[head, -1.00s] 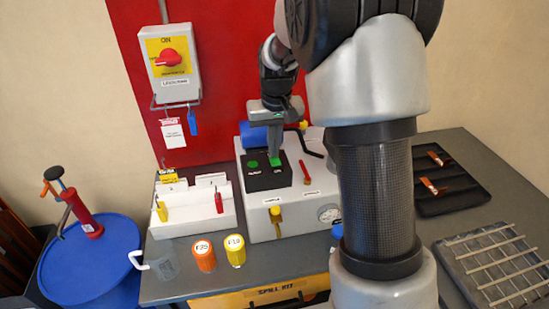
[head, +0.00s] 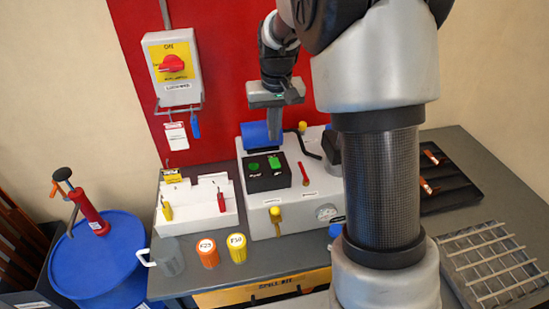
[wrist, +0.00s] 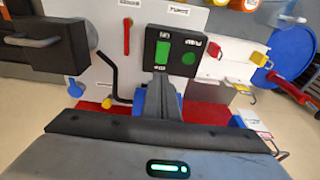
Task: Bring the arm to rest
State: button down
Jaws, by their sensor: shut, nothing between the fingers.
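My gripper (head: 274,126) is shut and empty in the head view. It hangs above the back of the white bender unit (head: 290,212), in front of the blue cylinder (head: 255,134). In the wrist view its fingers (wrist: 162,100) point toward the black control box (wrist: 172,55) with two green buttons. The same control box (head: 267,172) shows in the head view, below and apart from the fingertips. My forearm hides part of the unit's right side.
A grey grid tray (head: 490,265) lies right. A red-handled switch box (head: 173,67) hangs on the wall.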

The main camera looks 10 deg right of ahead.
dwell(0.3)
jog(key=s+r+t, duration=0.1)
jog(key=s+r, duration=0.5)
jog(key=s, duration=0.3)
jog(key=s+r+t, duration=0.2)
jog(key=s+r, duration=0.4)
jog(key=s, duration=1.2)
jog(key=shift+s+f+t, duration=0.35)
jog(key=shift+s+t, duration=0.05)
